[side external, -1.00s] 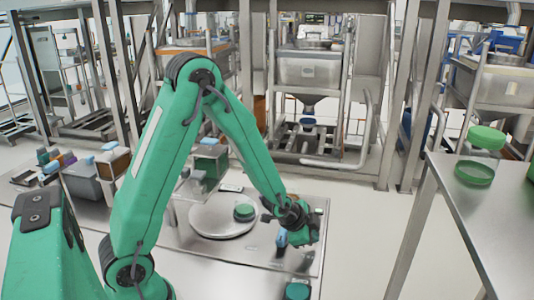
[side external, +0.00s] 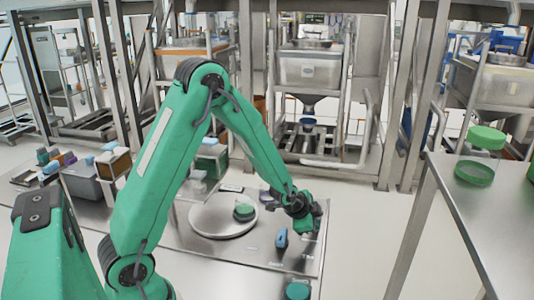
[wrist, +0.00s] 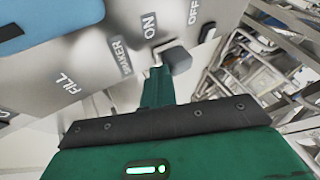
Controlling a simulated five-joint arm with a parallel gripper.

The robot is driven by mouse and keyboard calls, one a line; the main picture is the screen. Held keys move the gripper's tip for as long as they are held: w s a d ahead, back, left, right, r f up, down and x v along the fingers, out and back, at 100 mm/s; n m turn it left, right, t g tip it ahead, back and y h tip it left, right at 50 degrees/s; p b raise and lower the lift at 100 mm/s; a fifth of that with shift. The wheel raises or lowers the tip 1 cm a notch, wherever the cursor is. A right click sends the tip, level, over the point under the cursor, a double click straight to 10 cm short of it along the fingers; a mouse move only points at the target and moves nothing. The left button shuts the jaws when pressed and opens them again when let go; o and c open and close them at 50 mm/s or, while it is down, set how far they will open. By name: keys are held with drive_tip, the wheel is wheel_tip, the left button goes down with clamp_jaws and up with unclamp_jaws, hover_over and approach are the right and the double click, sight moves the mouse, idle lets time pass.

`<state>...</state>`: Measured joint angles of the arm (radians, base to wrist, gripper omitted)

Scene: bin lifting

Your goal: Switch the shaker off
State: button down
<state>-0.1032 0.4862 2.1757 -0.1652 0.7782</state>
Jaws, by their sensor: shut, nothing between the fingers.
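A dark grey switch knob (wrist: 177,60) stands on the metal panel (wrist: 85,62) in the wrist view. It is near the printed words SHAKER, ON and OFF; I cannot tell which setting it is in. My gripper (wrist: 157,78) is shut and empty, its fingertips close beside the knob on its left; contact is unclear. In the side view my gripper (side external: 306,214) is low over the right part of the panel, and the knob is too small or hidden to make out there.
A blue handle (side external: 281,238) stands on the panel just left of my gripper; a blue part (wrist: 45,22) also shows in the wrist view. A round plate (side external: 222,220) bears a green-topped item (side external: 244,212). A steel table (side external: 495,215) stands at right.

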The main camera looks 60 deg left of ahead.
drive_tip(key=shift+w+a, duration=1.05)
drive_tip(key=shift+a, duration=0.1)
drive_tip(key=shift+s+d, duration=0.35)
drive_tip(key=shift+d, duration=0.05)
drive_tip(key=shift+s+d, duration=1.2)
drive_tip(key=v, duration=1)
drive_tip(key=shift+w+a, duration=0.1)
